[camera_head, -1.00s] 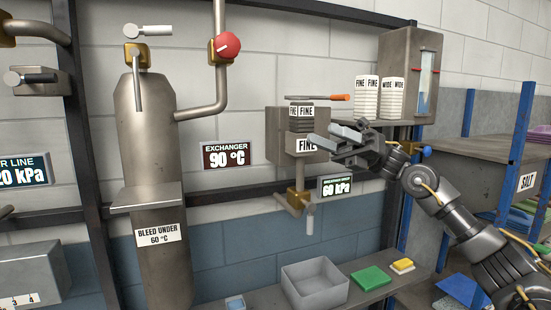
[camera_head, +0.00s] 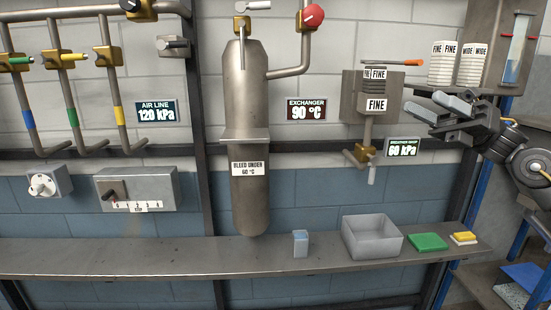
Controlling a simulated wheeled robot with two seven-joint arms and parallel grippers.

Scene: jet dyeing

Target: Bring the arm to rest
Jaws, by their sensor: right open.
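My right gripper (camera_head: 447,112) is in the upper right of the head view, its arm coming in from the right edge. Its two fingers are apart and nothing shows between them. It hangs in front of the wall, right of the filter housing marked FINE (camera_head: 376,100) and above the 60 kPa display (camera_head: 401,147). It looks clear of both. My left gripper does not show.
A steel shelf (camera_head: 180,258) runs below, holding a grey open bin (camera_head: 372,238), a green pad (camera_head: 428,242), a yellow-topped block (camera_head: 463,238) and a small blue container (camera_head: 300,243). FINE and WIDE cartridges (camera_head: 457,64) stand behind the gripper. A steel vessel (camera_head: 247,140) stands centre-left.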

